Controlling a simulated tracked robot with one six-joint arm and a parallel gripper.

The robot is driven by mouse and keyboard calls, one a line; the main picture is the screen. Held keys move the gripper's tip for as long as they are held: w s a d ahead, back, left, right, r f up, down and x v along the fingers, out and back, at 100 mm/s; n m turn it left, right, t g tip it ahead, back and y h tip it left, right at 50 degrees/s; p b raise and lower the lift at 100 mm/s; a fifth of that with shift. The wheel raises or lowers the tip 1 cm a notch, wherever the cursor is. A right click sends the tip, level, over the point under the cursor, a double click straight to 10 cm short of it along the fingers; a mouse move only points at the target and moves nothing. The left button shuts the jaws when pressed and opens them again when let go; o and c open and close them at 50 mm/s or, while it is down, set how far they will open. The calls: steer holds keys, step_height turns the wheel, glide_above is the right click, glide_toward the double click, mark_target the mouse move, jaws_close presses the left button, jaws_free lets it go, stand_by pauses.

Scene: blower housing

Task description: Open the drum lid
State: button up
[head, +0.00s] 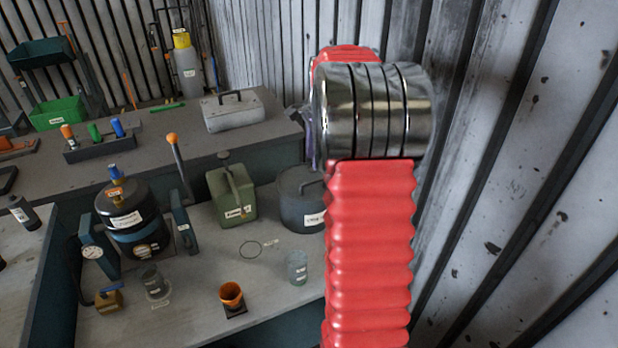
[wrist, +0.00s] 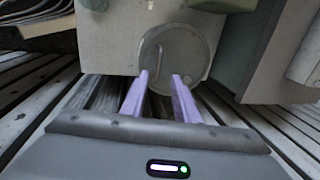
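A dark grey round drum (head: 291,197) with a bar handle on its lid (head: 303,184) stands on the bench, partly hidden behind my red arm in the head view. Its label is cut off by my arm. In the wrist view, a grey round disc with a bar handle, which looks like the drum lid (wrist: 178,57), lies flat and appears shut. My gripper (wrist: 159,78) has its two purple fingers apart with nothing between them. The fingertips overlap the lower part of the lid in the picture; I cannot tell whether they touch. The head view mostly hides my gripper.
A green canister (head: 231,194) stands left of the drum. A clear cup (head: 297,267), a wire ring (head: 251,249) and an orange cup (head: 231,294) are in front. A black pot (head: 135,222) is farther left. A corrugated wall (head: 520,160) rises at the right.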

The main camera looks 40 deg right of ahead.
mark_target(311, 182)
steer(key=f, duration=0.3)
steer(key=w+f, duration=0.1)
steer(key=f, duration=0.5)
steer(key=shift+w+d+f, duration=0.1)
steer(key=shift+w+d, duration=0.15)
steer(key=shift+w, duration=0.1)
jaws_close()
steer(key=shift+w, duration=0.1)
